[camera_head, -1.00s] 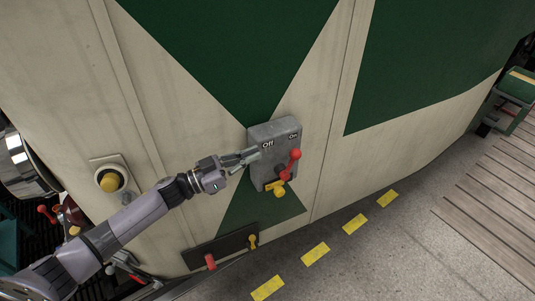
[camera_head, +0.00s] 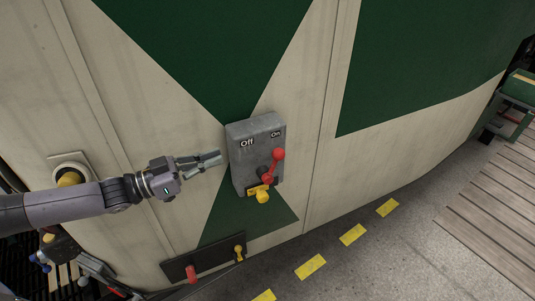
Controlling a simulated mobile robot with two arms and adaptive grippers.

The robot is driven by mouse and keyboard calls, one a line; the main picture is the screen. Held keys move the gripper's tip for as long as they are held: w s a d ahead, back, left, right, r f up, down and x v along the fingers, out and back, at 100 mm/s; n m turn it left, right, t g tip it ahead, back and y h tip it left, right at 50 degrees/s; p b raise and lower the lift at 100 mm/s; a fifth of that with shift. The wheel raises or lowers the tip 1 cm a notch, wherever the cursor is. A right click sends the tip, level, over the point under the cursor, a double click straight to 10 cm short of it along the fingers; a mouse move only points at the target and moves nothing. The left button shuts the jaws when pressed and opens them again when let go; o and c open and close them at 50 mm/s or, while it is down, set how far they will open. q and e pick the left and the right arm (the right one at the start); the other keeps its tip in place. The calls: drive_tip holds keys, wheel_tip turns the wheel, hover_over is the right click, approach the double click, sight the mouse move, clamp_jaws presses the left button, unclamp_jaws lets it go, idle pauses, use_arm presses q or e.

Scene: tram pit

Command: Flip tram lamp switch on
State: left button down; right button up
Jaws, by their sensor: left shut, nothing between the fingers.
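The switch box (camera_head: 243,141) is a grey panel on the cream and green tram side, marked "Off" at its upper left and "On" at its upper right. Its red lever (camera_head: 273,167) has a ball end that points up and to the right, toward the "On" side. My right gripper is not in view.
A lower dark panel (camera_head: 215,256) carries a red handle and a yellow handle. A round yellow button (camera_head: 70,178) is partly behind my left arm.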

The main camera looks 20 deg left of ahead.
sight(272, 165)
use_arm(q)
drive_tip(key=p+x, duration=0.1)
drive_tip(key=x, duration=0.2)
drive_tip(key=p+x, duration=0.1)
drive_tip(key=x, duration=0.2)
drive_tip(key=p+x, duration=0.1)
drive_tip(key=x, duration=0.3)
drive_tip(key=shift+r, duration=0.3)
drive_tip(key=f, duration=0.1)
drive_tip(key=w+d+f+p, duration=0.1)
drive_tip(key=d+f, duration=0.1)
drive_tip(key=shift+w+f, duration=0.1)
drive_tip(key=shift+w, duration=0.3)
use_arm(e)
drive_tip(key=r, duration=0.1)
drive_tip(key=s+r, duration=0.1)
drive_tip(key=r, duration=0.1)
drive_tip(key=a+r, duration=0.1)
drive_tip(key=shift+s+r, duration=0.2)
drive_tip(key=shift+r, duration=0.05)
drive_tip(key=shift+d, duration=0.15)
